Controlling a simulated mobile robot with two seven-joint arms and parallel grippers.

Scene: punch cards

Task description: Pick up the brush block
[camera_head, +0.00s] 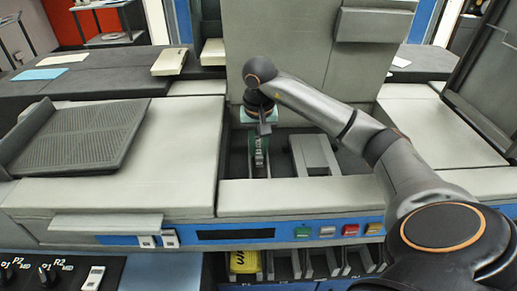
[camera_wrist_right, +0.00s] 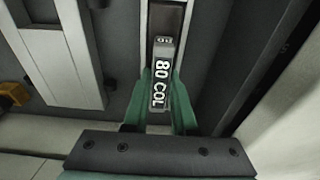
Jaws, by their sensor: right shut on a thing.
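The brush block (camera_wrist_right: 161,80) is a small grey block with white "80 COL" lettering. In the right wrist view it lies between the green fingers of my right gripper (camera_wrist_right: 161,92), which is shut on it. In the head view the right gripper (camera_head: 259,145) points down into the recess of the machine, and the block (camera_head: 260,163) shows small and dark below it. I cannot tell whether the block is clear of the slot beneath it. My left gripper is not in view.
A light grey raised part (camera_head: 316,157) stands in the recess, right of the gripper. The machine's front ledge (camera_head: 300,196) borders the recess on the near side. A ribbed tray (camera_head: 82,137) lies on the left cover. A tall grey housing (camera_head: 290,45) rises behind.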

